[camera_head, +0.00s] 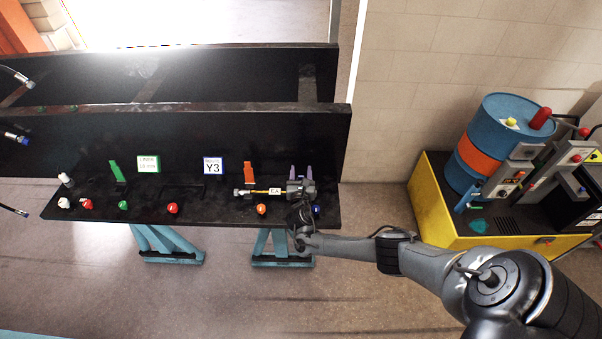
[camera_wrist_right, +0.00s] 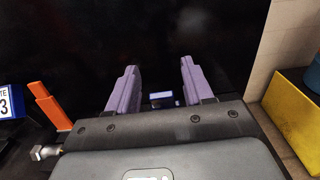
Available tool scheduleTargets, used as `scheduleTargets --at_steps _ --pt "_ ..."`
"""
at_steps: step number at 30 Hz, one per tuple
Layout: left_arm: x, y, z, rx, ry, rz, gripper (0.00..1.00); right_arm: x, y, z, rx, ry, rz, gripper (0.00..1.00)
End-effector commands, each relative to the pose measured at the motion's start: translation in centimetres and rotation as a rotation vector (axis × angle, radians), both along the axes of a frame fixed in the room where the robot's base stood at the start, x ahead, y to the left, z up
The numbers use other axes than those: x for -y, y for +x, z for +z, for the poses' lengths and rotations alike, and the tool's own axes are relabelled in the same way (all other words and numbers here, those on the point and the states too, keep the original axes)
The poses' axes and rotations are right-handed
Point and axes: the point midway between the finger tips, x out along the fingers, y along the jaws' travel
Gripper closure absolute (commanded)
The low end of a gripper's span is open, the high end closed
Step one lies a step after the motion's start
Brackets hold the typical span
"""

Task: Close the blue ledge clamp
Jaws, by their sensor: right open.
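My right gripper (camera_head: 300,172) is over the right end of the black ledge, its two purple fingers pointing toward the dark back panel. In the right wrist view its fingers (camera_wrist_right: 159,68) are apart. A small dark block with a blue edge (camera_wrist_right: 162,98) shows between and beyond them; it seems to be part of the blue ledge clamp. I cannot tell whether that clamp is open, as the gripper hides most of it. A blue knob (camera_head: 316,211) sits at the ledge's front edge, beside my right wrist. My left gripper is not in view.
An orange upright lever (camera_head: 250,172) stands left of the gripper, near a brass hose fitting (camera_head: 268,191). A green lever (camera_head: 117,171) and several coloured knobs line the ledge. A blue drum (camera_head: 505,125) stands on a yellow base at right.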

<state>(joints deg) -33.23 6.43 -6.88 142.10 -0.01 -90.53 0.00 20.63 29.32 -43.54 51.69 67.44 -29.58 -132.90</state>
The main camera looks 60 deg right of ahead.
Motion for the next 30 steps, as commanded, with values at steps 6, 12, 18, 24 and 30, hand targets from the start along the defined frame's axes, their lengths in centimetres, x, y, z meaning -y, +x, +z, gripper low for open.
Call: scheduleTargets --at_steps 6,12,18,24,30 --pt "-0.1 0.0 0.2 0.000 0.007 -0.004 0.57 -1.0 -0.6 0.0 -0.001 0.000 0.002 0.49" --pt "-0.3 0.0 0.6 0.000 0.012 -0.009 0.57 -3.7 -2.4 0.0 -0.002 0.003 0.003 0.49" --pt "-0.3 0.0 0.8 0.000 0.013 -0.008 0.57 -6.5 -4.4 0.1 -0.001 0.003 0.002 0.49" --pt "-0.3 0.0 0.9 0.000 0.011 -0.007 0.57 -8.3 -5.7 0.2 0.000 0.002 0.001 0.49" --pt "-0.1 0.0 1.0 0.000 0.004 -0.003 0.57 -8.9 -6.1 0.3 0.001 0.000 0.000 0.49"
